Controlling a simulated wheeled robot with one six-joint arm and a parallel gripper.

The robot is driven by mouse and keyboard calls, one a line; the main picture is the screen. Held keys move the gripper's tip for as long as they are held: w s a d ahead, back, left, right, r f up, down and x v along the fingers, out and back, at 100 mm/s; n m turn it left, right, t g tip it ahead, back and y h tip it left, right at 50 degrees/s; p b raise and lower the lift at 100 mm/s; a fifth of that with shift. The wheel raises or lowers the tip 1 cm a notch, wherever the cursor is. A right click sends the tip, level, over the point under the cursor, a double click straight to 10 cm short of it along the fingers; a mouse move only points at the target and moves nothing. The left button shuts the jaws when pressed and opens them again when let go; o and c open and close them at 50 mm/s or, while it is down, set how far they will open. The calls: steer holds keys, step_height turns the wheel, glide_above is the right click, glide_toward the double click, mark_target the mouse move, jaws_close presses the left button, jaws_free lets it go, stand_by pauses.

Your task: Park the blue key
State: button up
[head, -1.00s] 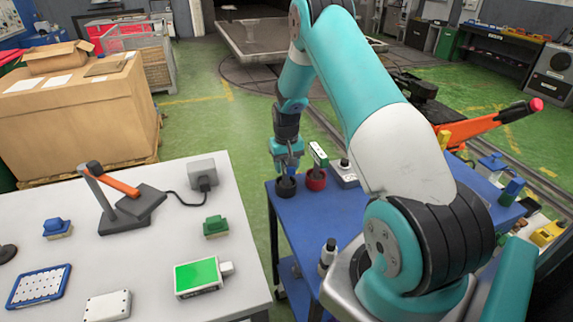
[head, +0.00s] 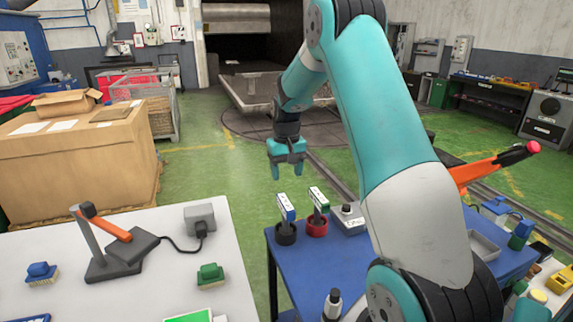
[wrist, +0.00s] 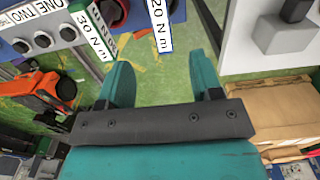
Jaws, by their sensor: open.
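The blue key (head: 287,208), a blue block with a white label, stands upright in the black round holder (head: 286,235) on the blue cart top. In the wrist view the blue key (wrist: 160,28), labelled 20 Nm, is at the top centre, beyond the fingertips. A green key (head: 318,199) stands in the red holder (head: 317,225) just to its right; its 30 Nm label (wrist: 93,38) shows in the wrist view. My gripper (head: 287,172) is open and empty, above the blue key in the picture and apart from it. Nothing lies between its fingers.
A white table (head: 180,275) with a lever stand (head: 112,244) and brushes is at left. An orange lever (head: 490,168) rises at right. Green floor behind the cart is free.

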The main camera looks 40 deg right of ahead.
steer(key=shift+r, duration=2)
steer(key=s+a+r+n+y, duration=0.1)
steer(key=s+a+r+n, duration=0.1)
steer(key=a, duration=0.6)
steer(key=s+a+r+n+t, duration=0.1)
steer(key=s+a+r+n, duration=0.15)
steer(key=a, duration=0.45)
steer(key=s+a+r+n+y, duration=0.1)
steer(key=s+a+r+n, duration=0.15)
steer(key=a, duration=0.55)
steer(key=s+a+n+y, duration=0.1)
steer(key=s+a+n, duration=0.1)
steer(key=s+a, duration=0.5)
steer(key=s+a+n+g+y, duration=0.1)
steer(key=s+a+n, duration=0.2)
steer(key=s+a, duration=0.4)
steer(key=s, duration=0.6)
steer(key=shift+w, duration=0.1)
